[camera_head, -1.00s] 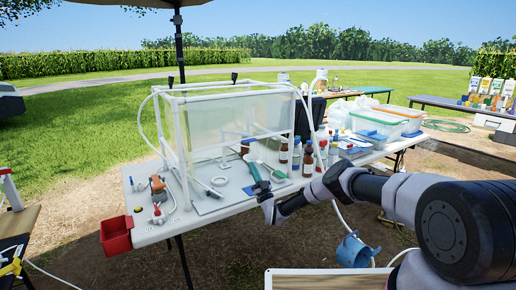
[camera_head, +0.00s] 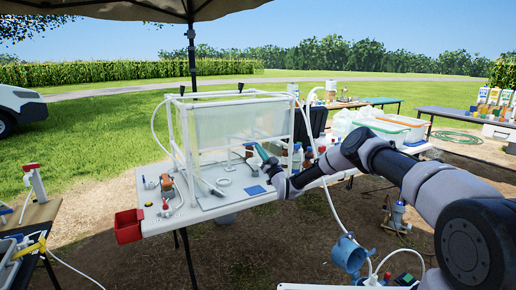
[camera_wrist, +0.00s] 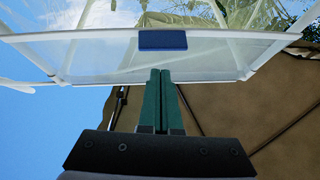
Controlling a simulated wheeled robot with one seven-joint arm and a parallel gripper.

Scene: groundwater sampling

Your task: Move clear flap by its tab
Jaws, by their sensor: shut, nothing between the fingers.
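The clear flap (camera_head: 222,128) is a translucent sheet on the front of a white-framed enclosure on the table. In the wrist view the sheet (camera_wrist: 100,60) spans the upper part, with a dark blue tab (camera_wrist: 163,41) at its edge. My gripper (camera_head: 255,147) is in front of the enclosure's right part. In the wrist view its green fingers (camera_wrist: 160,72) are shut together and empty. Their tips point at the tab and lie just below it in the picture; I cannot tell whether they touch. I cannot make out the tab in the head view.
The white table (camera_head: 160,222) carries a red bin (camera_head: 129,226) at its left corner, small tools, and a blue card (camera_head: 257,190). Brown bottles (camera_head: 297,157) stand behind my arm on the right. A white hose (camera_head: 330,205) hangs by a blue container (camera_head: 350,253).

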